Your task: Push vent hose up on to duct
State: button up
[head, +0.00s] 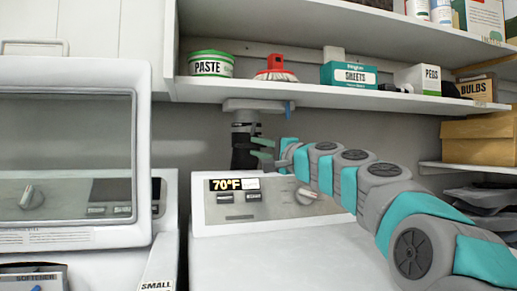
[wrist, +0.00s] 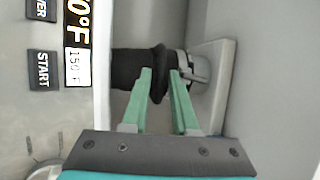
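The black vent hose (head: 242,158) rises behind the dryer panel, below the short grey duct (head: 245,117) under the shelf. In the wrist view the scene is turned sideways: the hose (wrist: 128,68) runs in from the left, and its thick end ring meets or nearly meets the grey duct collar (wrist: 197,68) on its pale plate (wrist: 215,90). My gripper (wrist: 161,72) has its green fingers on either side of the ring, which fills the gap between the tips. It appears shut on the ring, though firm contact is hard to see. In the head view my gripper (head: 258,148) reaches the hose from the right.
The dryer control panel (head: 275,205) with a 70°F display stands just below and in front. The shelf (head: 330,97) above holds paste, a brush, sheets and pegs. A small blue thing (head: 289,109) hangs under it. A washer with a raised lid (head: 65,150) stands left.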

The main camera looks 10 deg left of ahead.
jog(key=b+v, duration=0.1)
jog(key=v, duration=0.6)
jog(key=shift+s+d+b, duration=0.25)
jog(key=shift+s+b, duration=0.05)
jog(key=shift+b, duration=0.1)
jog(key=shift+f, duration=0.1)
